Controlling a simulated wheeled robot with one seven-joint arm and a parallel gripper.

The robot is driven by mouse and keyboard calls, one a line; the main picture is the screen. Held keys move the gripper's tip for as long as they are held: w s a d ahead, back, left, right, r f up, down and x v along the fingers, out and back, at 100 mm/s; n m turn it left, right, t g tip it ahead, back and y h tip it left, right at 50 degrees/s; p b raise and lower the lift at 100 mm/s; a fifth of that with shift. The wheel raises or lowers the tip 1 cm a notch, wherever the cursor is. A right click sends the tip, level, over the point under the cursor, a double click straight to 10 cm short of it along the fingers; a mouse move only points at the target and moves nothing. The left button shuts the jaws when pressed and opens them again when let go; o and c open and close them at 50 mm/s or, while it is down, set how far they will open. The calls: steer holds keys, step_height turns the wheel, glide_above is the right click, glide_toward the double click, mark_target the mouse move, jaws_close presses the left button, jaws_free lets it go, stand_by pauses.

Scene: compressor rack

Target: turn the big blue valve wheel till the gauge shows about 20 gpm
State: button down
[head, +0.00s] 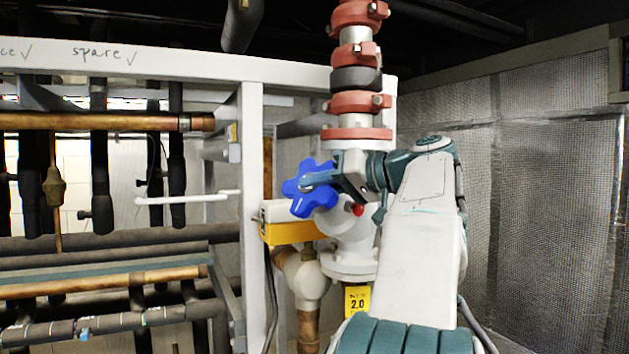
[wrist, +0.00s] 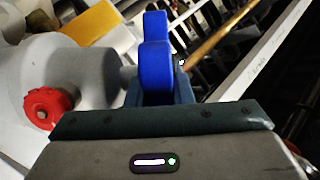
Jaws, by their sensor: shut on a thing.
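The big blue valve wheel (head: 302,204) has rounded lobes and sits on the left side of the white valve body (head: 350,232). My gripper (head: 312,179) reaches it from the right and is shut on the wheel near its upper middle. In the wrist view the wheel (wrist: 155,68) stands edge-on between the jaws, and the fingers (wrist: 160,92) are partly hidden behind it. A yellow box (head: 292,232) with a pale top sits just below the wheel. I cannot make out a gauge reading in either view.
A small red knob (head: 357,209) is on the valve body and shows large in the wrist view (wrist: 48,107). A grey frame post (head: 252,215) stands left of the wheel. Mesh panels (head: 545,200) are at right.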

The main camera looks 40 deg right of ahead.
steer(key=shift+w+d+r+n+g+y, duration=0.1)
steer(key=shift+n+g+y, duration=0.35)
steer(key=shift+g, duration=0.85)
steer(key=shift+r+n+g, duration=0.1)
steer(key=shift+n+g, duration=0.25)
steer(key=shift+g, duration=0.45)
steer(key=c, duration=1.3)
jaws_free()
steer(key=shift+t, duration=0.6)
